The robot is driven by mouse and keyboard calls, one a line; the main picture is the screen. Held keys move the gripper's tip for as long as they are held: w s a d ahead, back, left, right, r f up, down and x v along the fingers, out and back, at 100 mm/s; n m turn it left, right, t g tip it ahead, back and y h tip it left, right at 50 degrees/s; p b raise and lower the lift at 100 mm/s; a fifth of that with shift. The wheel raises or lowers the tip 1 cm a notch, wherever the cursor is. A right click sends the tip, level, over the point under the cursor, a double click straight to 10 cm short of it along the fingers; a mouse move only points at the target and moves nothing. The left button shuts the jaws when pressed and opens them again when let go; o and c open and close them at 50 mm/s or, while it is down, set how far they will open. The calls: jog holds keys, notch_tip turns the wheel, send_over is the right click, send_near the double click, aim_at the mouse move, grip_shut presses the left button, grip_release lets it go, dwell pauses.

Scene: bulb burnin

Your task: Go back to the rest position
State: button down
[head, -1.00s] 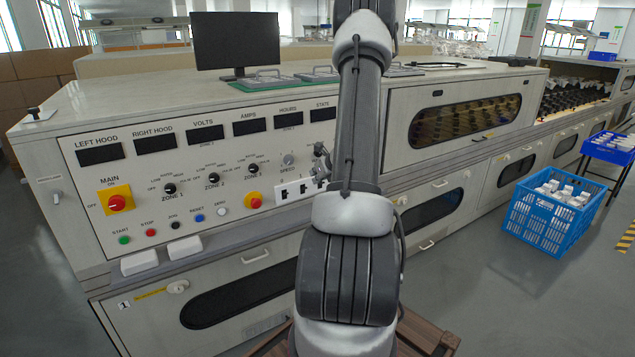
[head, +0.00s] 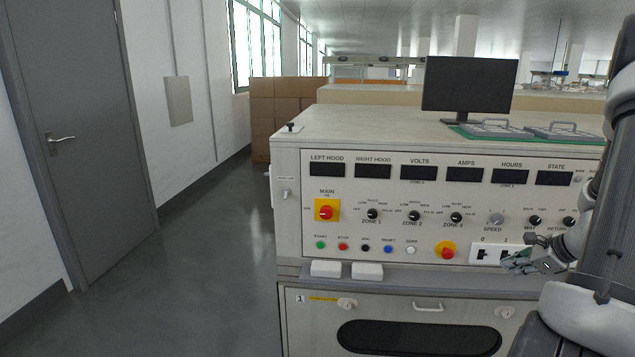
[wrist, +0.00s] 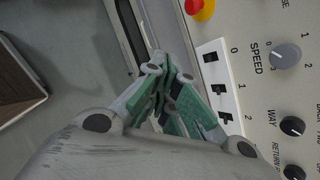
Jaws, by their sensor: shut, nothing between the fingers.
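My gripper (head: 532,262) is at the right of the head view, in front of the lower right part of the control panel (head: 310,240). In the wrist view the fingers of my gripper (wrist: 168,72) are together with nothing between them. The same strip shows in the wrist view (wrist: 232,118), to the right of the fingers. Whether the fingers touch the panel cannot be told.
The panel carries a red and yellow main switch (head: 326,210), several knobs and dark displays. A monitor (head: 468,84) stands on top. A closed grey door (head: 62,140) is at the left, with clear floor (head: 200,280) before the machine. Cardboard boxes (head: 285,105) are behind.

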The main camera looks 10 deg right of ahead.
jog(key=s+a+r+n+g+h, duration=0.2)
jog(key=s+a+r+n+g, duration=0.1)
jog(key=s+a+r+n, duration=1.7)
jog(key=a+r+n, duration=0.3)
jog(key=r+n, duration=0.1)
jog(key=n, duration=0.2)
jog(key=shift+n+h, duration=0.3)
jog(key=shift+n, duration=0.1)
jog(key=shift+a+g, duration=0.1)
jog(key=shift+g, duration=0.2)
